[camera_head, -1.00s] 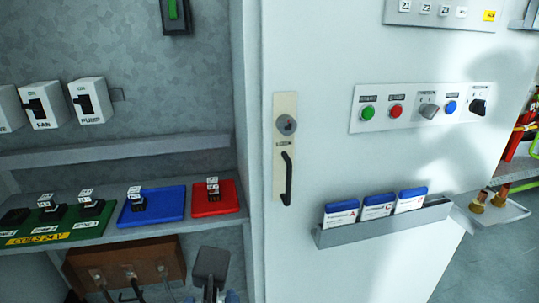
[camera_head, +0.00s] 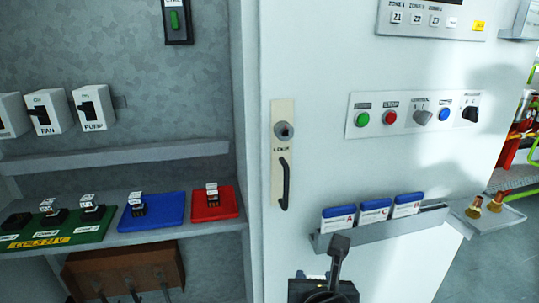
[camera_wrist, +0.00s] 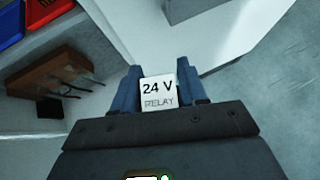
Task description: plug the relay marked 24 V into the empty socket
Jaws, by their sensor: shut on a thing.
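My gripper (camera_wrist: 159,88) is shut on the relay marked 24 V (camera_wrist: 158,93), a white-topped block held between blue fingers in the wrist view. In the head view the dark end of my arm (camera_head: 325,287) is at the bottom, in front of the cabinet door; the relay cannot be made out there. A green board (camera_head: 90,234) labelled COILS 24 V lies at the left of the shelf. Its leftmost black socket (camera_head: 15,221) shows no white-topped relay on it. Two other places on the board carry white-labelled relays (camera_head: 48,207).
A blue board (camera_head: 170,208) and a red board (camera_head: 225,207) each carry a labelled piece. Below the shelf is a brown block (camera_head: 125,265) with prongs. The door has a black handle (camera_head: 284,185) and a card rack (camera_head: 380,232) jutting out.

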